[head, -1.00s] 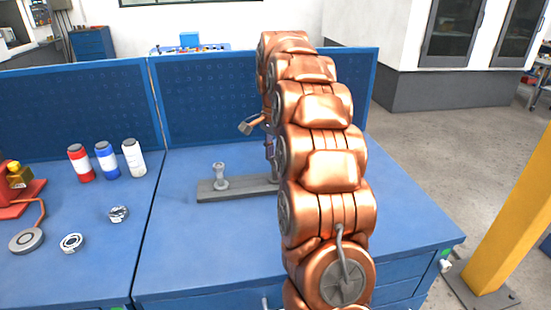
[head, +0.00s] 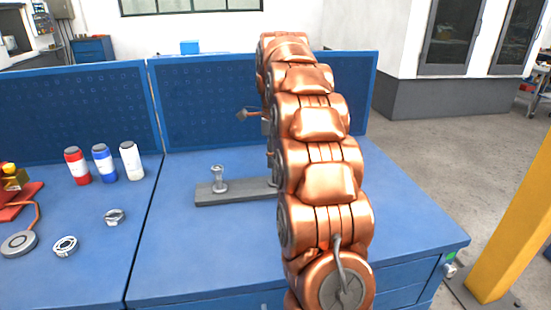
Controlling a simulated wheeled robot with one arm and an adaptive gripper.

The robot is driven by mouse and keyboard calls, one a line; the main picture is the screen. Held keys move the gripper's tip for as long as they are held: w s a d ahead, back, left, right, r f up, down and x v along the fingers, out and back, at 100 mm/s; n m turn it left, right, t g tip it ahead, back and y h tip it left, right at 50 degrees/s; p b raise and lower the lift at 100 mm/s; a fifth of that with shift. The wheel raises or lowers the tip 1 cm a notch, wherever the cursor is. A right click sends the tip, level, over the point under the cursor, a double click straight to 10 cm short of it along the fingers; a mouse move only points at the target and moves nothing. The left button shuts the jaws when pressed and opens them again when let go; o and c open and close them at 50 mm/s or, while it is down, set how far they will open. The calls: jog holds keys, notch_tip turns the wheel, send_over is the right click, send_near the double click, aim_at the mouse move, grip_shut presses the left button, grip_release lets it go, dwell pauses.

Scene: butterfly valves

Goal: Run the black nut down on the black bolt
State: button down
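A grey bar (head: 237,193) lies on the blue bench in the head view, and its right end goes behind my copper arm. A light grey bolt (head: 219,180) stands upright near the bar's left end, with a wider top. I see no black bolt and no black nut; my arm covers the right part of the bar. A small grey and copper piece (head: 246,115), which looks like part of my gripper, sticks out left of my arm, above and behind the bar. The rest of my gripper is hidden, so I cannot tell its opening or whether it holds anything.
Two metal rings or nuts (head: 65,246) (head: 115,217) lie on the left bench. Red, blue and white bottles (head: 131,161) stand behind them. Blue pegboard panels (head: 205,105) close off the back. A yellow post (head: 510,220) stands right. The bench front is clear.

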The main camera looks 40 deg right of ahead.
jog(key=m, duration=0.4)
jog(key=shift+w, duration=0.1)
jog(key=c, duration=1.1)
grip_release()
